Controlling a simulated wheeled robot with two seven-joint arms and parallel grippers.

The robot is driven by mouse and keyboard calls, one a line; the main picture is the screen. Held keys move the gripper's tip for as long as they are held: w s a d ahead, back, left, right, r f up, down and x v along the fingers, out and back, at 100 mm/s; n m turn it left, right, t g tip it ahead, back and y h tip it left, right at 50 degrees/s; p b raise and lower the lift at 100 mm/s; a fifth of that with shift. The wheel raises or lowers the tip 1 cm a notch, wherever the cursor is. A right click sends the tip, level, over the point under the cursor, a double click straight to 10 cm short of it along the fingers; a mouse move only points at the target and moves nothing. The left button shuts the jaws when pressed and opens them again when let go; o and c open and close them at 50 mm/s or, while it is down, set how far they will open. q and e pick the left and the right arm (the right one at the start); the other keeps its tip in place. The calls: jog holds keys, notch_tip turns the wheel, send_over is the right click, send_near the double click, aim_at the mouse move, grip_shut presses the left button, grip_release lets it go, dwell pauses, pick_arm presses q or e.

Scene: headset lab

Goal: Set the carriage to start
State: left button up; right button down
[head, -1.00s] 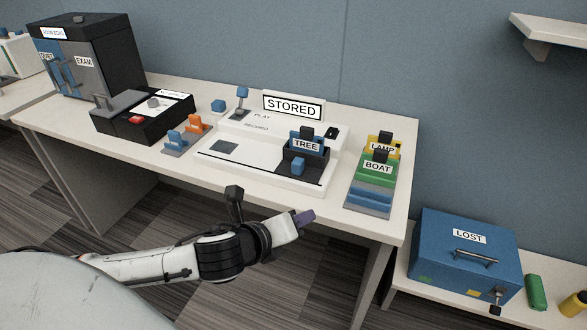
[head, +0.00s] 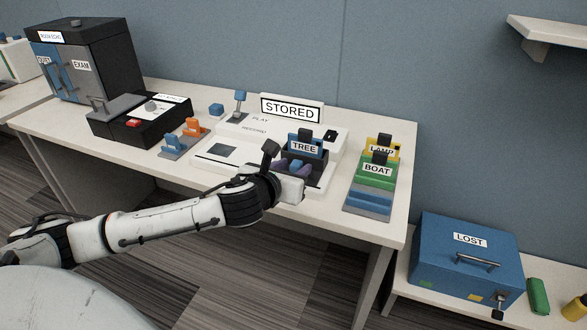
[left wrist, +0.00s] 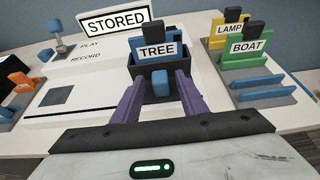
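The white machine (head: 240,172) with the STORED sign (head: 291,108) stands on the table. Its dark carriage (left wrist: 199,72) sits at the right end of the white bed and holds a blue TREE card (head: 305,147). A blue knob (left wrist: 160,84) is on the carriage's front. My left gripper (head: 293,167) is at the carriage's front. In the left wrist view its purple fingers are apart, one on each side of the knob; I cannot tell whether they touch it. A dark square (head: 222,150) marks the bed's left part. My right gripper is not in view.
A lever (head: 239,101) stands at the machine's back left, near PLAY and RECORD. Orange and blue pieces (head: 191,127) stand to the left. LAMP (head: 380,146) and BOAT (head: 376,170) cards stand in a rack at right. The bed left of the carriage is clear.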

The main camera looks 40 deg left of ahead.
pick_arm(q)
jog(key=shift+w+f, duration=0.15)
jog(key=shift+w, duration=0.1)
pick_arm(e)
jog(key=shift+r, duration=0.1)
pick_arm(q)
grip_shut()
jog(key=shift+a, duration=0.15)
